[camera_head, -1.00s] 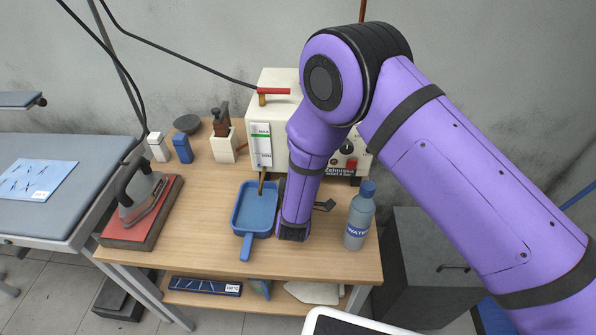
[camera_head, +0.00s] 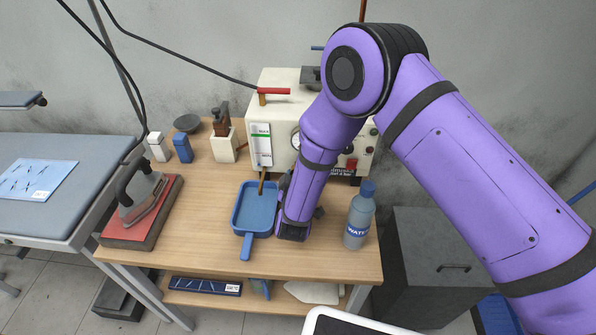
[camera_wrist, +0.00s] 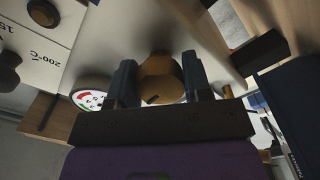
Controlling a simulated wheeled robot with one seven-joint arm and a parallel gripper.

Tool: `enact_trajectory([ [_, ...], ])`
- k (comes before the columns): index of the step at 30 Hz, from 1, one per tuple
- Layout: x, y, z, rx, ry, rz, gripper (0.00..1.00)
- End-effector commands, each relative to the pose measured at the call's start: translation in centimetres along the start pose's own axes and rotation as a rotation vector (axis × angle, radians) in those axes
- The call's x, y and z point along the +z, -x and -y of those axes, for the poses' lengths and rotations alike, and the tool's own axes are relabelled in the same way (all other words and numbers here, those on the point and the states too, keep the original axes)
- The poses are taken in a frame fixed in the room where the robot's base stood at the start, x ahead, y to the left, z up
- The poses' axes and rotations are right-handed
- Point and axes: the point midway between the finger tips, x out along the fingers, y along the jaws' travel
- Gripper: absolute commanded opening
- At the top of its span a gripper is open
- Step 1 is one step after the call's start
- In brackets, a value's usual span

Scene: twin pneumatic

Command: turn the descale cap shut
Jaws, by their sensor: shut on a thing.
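The descale cap appears to be the round brass-coloured cap (camera_wrist: 161,78) in the middle of the wrist view. It sits at the pale wall of the boiler (camera_head: 272,100). My gripper (camera_wrist: 160,84) has one dark finger on each side of the cap and is shut on it. A dark notch or slot shows at the cap's lower edge. In the head view my purple forearm hides the cap and most of my gripper, low at the boiler's front. How far the cap is screwed in cannot be told.
A blue pan (camera_head: 240,218) lies just left of my wrist. A water bottle (camera_head: 359,216) stands close on the right. An iron (camera_head: 140,190) rests on a red pad at the table's left. A pressure gauge (camera_wrist: 91,93) is near my fingers in the wrist view.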

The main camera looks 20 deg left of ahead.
Motion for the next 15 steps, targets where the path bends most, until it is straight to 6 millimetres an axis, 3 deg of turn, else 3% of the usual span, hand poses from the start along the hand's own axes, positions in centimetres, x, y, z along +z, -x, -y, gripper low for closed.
enact_trajectory([
  [8, 0.03, 0.07, 0.08, -0.002, 0.001, 0.001, 0.22],
  [9, 0.03, 0.07, 0.08, -0.002, 0.001, 0.001, 0.54],
  [11, 0.03, 0.06, 0.07, -0.002, 0.001, 0.001, 0.68],
  [15, 0.02, 0.04, 0.04, -0.001, 0.001, 0.0, 0.71],
])
